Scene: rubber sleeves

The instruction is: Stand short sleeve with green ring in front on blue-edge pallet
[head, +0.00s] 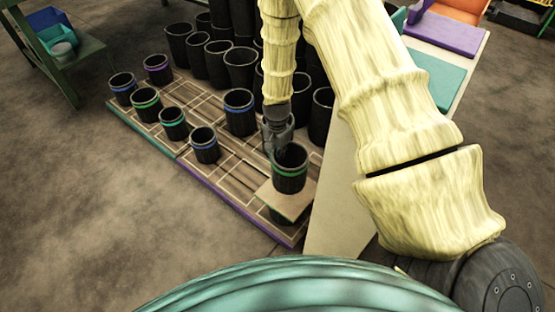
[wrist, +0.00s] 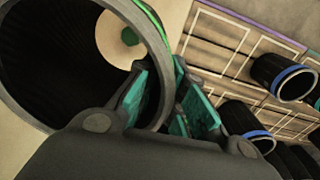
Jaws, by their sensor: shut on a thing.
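A short black sleeve with a green ring (head: 290,168) stands upright on a square tan board (head: 285,203) near the front right of the purple-edged pallet (head: 225,199). My gripper (head: 274,148) is shut on the far rim of the green-ringed sleeve. I cannot make out a blue-edged pallet.
Sleeves with blue rings (head: 205,146) and green rings (head: 173,124) stand to the left, some on the green-edged pallet (head: 143,131). Plain black sleeves (head: 240,68) crowd behind. A tan panel (head: 338,190) is close on the right.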

